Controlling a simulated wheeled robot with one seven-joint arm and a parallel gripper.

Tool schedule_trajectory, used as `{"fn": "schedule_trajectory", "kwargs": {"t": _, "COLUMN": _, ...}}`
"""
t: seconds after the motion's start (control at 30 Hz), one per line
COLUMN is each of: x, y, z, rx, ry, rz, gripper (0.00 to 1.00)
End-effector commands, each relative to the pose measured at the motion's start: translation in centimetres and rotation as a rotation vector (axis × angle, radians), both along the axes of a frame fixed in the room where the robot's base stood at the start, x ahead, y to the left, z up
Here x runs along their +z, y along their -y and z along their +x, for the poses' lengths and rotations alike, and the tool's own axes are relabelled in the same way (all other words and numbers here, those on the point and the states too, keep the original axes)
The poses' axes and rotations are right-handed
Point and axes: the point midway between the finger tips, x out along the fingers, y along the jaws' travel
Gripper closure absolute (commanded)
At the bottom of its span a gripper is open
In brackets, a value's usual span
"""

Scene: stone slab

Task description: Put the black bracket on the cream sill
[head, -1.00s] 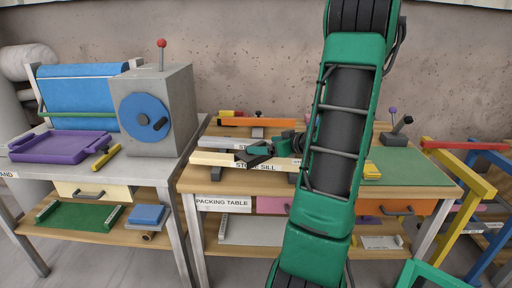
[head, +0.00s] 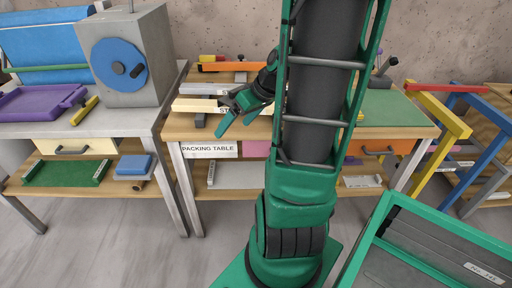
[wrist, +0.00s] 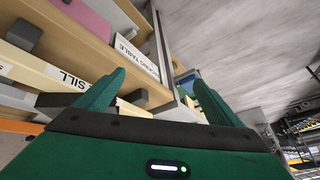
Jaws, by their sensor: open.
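The cream sill (head: 194,105) is a long pale bar across the front of the packing table, raised on dark blocks. In the wrist view the cream sill (wrist: 28,70) runs diagonally at left, with a label ending in SILL. A dark piece that looks like the black bracket (wrist: 57,100) lies against the sill there, partly hidden by a finger. In the head view it is hard to separate from the gripper. My gripper (head: 239,117) is open in front of the sill. In the wrist view its fingers (wrist: 160,92) are apart with nothing between them.
An orange bar (head: 226,67) and a grey bar (head: 194,88) lie behind the cream sill. A green mat (head: 392,108) covers the table's right. A bench with a grey box (head: 128,60) and purple tray (head: 38,101) stands at left. A green-framed cart (head: 372,236) is at lower right.

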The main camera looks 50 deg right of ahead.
Motion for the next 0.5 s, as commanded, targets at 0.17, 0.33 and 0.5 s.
{"fn": "schedule_trajectory", "kwargs": {"t": 0.17, "x": 0.2, "y": -3.9, "z": -4.0, "rx": -0.071, "ry": -0.224, "rz": 0.002, "gripper": 0.11}}
{"fn": "schedule_trajectory", "kwargs": {"t": 0.33, "x": 1.2, "y": -6.1, "z": -8.6, "rx": -0.208, "ry": -0.400, "rz": -0.009, "gripper": 0.11}}
{"fn": "schedule_trajectory", "kwargs": {"t": 0.5, "x": 2.3, "y": -7.4, "z": -12.6, "rx": -0.358, "ry": -0.519, "rz": -0.015, "gripper": 0.11}}
